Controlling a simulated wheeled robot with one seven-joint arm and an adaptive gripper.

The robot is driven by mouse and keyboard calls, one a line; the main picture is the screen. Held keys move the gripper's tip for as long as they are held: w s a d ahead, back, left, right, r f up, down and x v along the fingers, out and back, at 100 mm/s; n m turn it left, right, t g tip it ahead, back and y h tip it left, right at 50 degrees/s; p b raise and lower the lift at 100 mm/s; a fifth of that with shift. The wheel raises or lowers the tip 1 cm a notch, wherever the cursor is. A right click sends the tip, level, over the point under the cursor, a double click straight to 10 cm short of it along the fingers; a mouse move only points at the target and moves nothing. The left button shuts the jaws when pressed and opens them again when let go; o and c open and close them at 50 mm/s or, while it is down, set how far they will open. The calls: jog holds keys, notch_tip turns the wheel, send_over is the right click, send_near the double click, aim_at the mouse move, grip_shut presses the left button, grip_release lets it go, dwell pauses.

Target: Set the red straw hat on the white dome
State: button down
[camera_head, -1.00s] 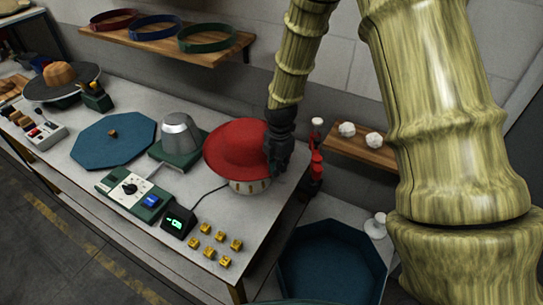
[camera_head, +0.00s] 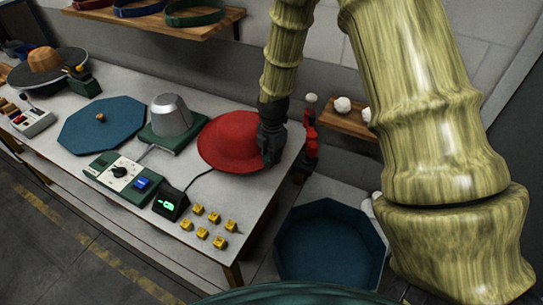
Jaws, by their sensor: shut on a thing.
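The red straw hat (camera_head: 232,142) is at the right end of the workbench, brim spread wide. My gripper (camera_head: 269,150) is shut on the right side of its brim. No white dome shows now; the hat hides whatever is under it. I cannot tell whether the hat rests on something or is held just above it. A grey metal dome (camera_head: 171,114) on a green base stands just left of the hat.
A control box (camera_head: 119,172), a small display (camera_head: 170,204) and several yellow blocks (camera_head: 208,222) lie in front of the hat. A blue octagonal board (camera_head: 102,128) is left, a red stand (camera_head: 311,135) right. A blue octagonal bin (camera_head: 328,246) stands below right.

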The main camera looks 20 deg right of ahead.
jog(key=b, duration=0.3)
send_over(271, 180)
jog(key=shift+d+f, duration=0.1)
jog(key=shift+f, duration=3.9)
jog(key=c, duration=1.5)
grip_release()
jog(key=shift+s+r, duration=0.15)
jog(key=shift+r, duration=5.85)
